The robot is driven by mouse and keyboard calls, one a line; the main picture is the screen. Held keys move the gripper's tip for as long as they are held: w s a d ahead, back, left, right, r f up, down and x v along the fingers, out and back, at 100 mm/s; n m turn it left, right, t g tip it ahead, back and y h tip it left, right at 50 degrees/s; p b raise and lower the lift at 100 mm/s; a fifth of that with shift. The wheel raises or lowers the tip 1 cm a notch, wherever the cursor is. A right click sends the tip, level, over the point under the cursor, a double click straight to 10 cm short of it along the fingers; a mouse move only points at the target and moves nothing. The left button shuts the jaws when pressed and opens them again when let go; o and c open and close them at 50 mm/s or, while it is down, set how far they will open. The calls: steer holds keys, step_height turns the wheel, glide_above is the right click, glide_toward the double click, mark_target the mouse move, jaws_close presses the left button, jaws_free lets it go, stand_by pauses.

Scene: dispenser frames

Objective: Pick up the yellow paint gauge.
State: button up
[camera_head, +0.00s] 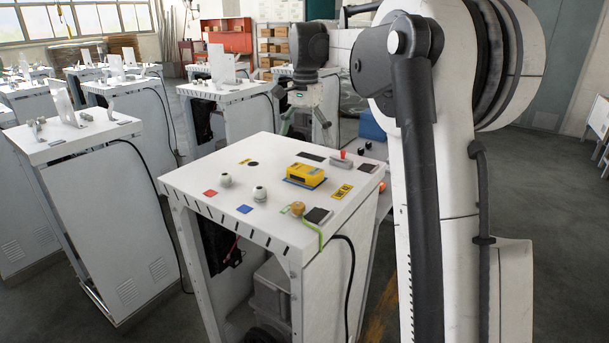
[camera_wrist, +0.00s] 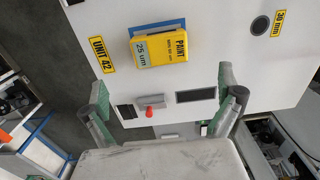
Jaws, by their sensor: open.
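The yellow paint gauge (camera_head: 305,174) lies on the white cabinet top (camera_head: 215,164), over a blue patch (camera_head: 291,182). In the wrist view the gauge (camera_wrist: 165,49) is marked "PAINT" and "25 um", with blue along its edge. My gripper (camera_head: 304,122) hangs beyond the far edge of the cabinet in the head view, behind the gauge. In the wrist view its fingers (camera_wrist: 162,88) with green pads are spread wide.
A grey block with a red knob (camera_head: 342,160) stands near the gauge, by dark flat plates (camera_head: 312,156). A "UNIT 42" label (camera_head: 342,192) lies beside the gauge. Other cabinets stand left.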

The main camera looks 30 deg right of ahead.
mark_target(305, 168)
step_height(305, 168, down, 11)
steer(key=shift+a+r+p, duration=0.1)
steer(key=shift+p, duration=0.7)
steer(key=c, duration=1.4)
steer(key=shift+r, duration=0.1)
steer(key=shift+c, duration=0.2)
